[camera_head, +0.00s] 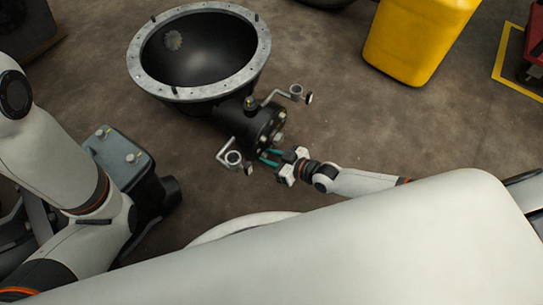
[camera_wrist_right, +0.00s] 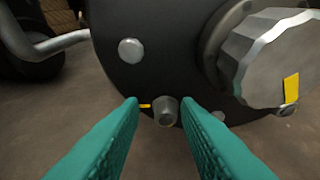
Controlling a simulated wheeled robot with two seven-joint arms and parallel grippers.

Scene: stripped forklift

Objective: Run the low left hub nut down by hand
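A black round hub (camera_head: 262,124) sticks out from a large black bowl-shaped housing with a grey bolted flange (camera_head: 143,74). In the right wrist view the hub face (camera_wrist_right: 120,75) carries several nuts. One grey nut (camera_wrist_right: 166,111) sits low on the face, with a small yellow mark at its left. My right gripper (camera_head: 268,157) is at the hub's lower end. In the right wrist view its teal fingers (camera_wrist_right: 162,108) are open, one on each side of this low nut, with a gap at both sides. My left arm shows at the left; its gripper is not in view.
A bent grey pipe (camera_head: 232,158) is left of my right gripper, and another (camera_head: 295,92) is above it. A large faceted grey part (camera_wrist_right: 275,60) projects from the hub face at right. A yellow bin (camera_head: 415,40) stands farther back on bare floor.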

